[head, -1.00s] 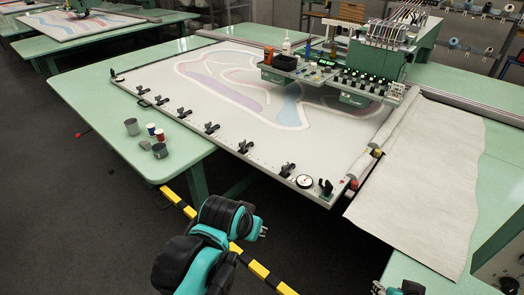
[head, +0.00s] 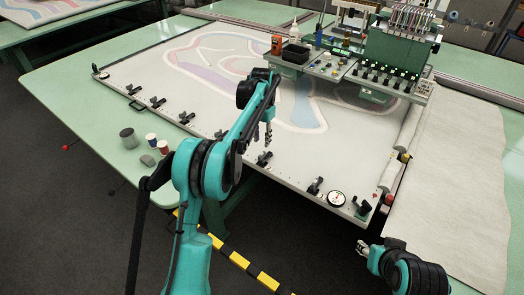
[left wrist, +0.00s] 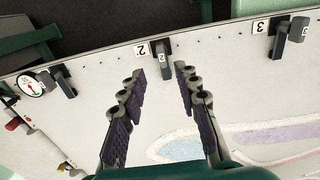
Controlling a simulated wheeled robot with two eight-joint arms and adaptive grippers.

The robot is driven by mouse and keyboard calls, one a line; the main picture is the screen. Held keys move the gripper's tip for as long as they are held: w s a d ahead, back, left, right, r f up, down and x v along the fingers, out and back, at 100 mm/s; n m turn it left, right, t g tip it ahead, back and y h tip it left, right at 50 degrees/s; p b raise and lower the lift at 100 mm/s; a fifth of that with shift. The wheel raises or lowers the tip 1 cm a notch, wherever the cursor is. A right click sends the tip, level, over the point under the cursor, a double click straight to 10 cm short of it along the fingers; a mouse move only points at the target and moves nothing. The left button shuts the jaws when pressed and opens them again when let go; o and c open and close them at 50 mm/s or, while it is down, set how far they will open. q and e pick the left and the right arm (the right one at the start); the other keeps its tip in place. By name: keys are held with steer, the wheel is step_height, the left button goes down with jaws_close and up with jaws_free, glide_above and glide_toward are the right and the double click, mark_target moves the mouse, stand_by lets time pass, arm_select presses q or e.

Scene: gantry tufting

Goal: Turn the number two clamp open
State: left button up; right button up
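The number two clamp (head: 264,158) is a small black clamp on the near edge of the white tufting frame (head: 230,160). In the left wrist view the clamp (left wrist: 162,60) has a grey lever marked 2 beside a label 2, and the lever points inward over the frame. My left gripper (head: 268,140) hangs just above and behind this clamp in the head view. In the left wrist view its fingers (left wrist: 157,82) are spread apart with nothing between them, and the clamp shows beyond the tips. My right gripper (head: 364,247) is low at the right, its fingers too small to judge.
Clamp number three (left wrist: 280,38) and another clamp (left wrist: 65,82) flank number two. A round dial (head: 336,198) sits near the frame's right corner. The tufting head (head: 400,50) stands over the back. Cups (head: 150,141) stand on the green table at left.

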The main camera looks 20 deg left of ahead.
mark_target(262, 154)
arm_select(q)
steer(key=f+b, duration=0.1)
steer(key=f, duration=0.3)
steer(key=f+b, duration=0.1)
steer(key=f, duration=0.3)
steer(key=shift+w+a+f+b, duration=0.1)
steer(key=shift+w+f+b, duration=0.1)
steer(key=shift+b, duration=0.15)
jaws_close()
